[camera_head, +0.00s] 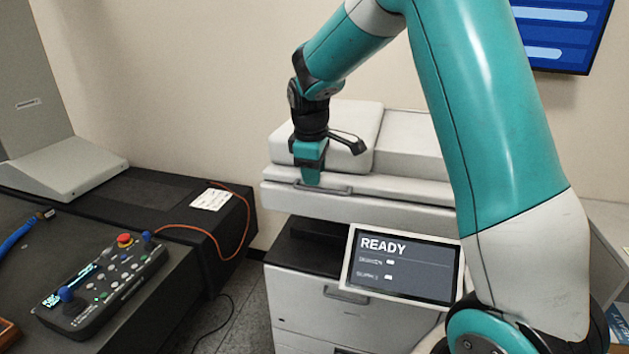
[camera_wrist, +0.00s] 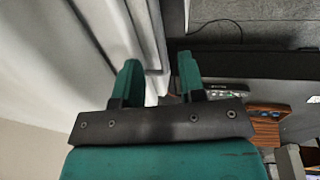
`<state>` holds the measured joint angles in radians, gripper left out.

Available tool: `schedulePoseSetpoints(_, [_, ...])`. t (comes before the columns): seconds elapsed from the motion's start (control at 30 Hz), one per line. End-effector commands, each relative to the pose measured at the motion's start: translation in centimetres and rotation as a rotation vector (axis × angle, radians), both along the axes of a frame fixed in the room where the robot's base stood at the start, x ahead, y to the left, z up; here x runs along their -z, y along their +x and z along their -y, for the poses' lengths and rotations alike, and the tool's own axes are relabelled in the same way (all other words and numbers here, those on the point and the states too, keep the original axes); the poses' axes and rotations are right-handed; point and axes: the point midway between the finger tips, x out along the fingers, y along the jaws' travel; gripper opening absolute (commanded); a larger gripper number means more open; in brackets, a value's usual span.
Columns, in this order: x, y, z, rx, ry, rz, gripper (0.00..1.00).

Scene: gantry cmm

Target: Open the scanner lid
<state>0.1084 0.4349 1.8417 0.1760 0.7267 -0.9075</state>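The scanner (camera_head: 363,212) is a white and grey machine against the wall, and its lid (camera_head: 410,188) is down. A grey bar handle (camera_head: 340,191) runs along the lid's front edge. My gripper (camera_head: 312,180) points down at the left part of this front edge, close to the handle's left end. In the wrist view my gripper (camera_wrist: 160,74) has its two teal fingers apart, with the pale lid edge (camera_wrist: 151,45) running between and beyond them. I cannot tell whether either finger touches the handle.
A tilted screen (camera_head: 402,264) reading READY stands in front of the scanner. A control box (camera_head: 103,285) with knobs and a joystick lies on the dark bench at left. An orange cable (camera_head: 246,228) hangs off the bench's edge.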

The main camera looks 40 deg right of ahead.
Motion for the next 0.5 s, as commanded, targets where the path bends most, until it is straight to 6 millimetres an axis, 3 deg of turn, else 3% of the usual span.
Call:
schedulePoseSetpoints(0.2, [2.9, 0.3, 0.4, -0.001, 0.001, -0.002, 0.37])
schedulePoseSetpoints(0.5, [3.7, 0.4, 0.5, 0.000, 0.001, 0.001, 0.37])
